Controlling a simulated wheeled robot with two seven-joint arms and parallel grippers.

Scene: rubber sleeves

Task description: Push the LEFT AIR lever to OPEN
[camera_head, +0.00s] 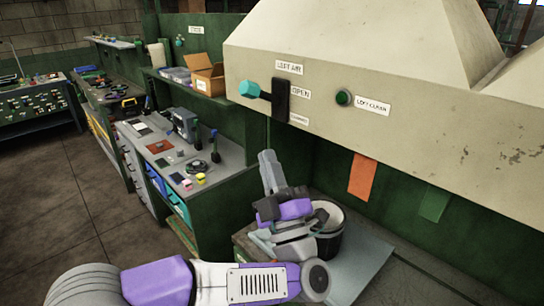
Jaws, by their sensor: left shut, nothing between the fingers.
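The LEFT AIR lever is on the front of the pale hood, with a teal hexagonal knob (249,89) sticking out to the left on a short dark stem. Its black plate (281,101) is on the hood under a "LEFT AIR" label (289,68). An "OPEN" label (301,93) is right of the plate's upper half; a smaller label (299,118) near its bottom is too small to read surely. My left gripper (267,155) points up, shut and empty, below the knob and apart from it. My right gripper is not in view.
A green button (344,97) with a label is right of the lever. Orange (363,177) and green (435,204) flaps hang below the hood's edge. A dark-sided bucket (334,220) stands behind my left wrist. A cluttered grey bench (225,160) is at left.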

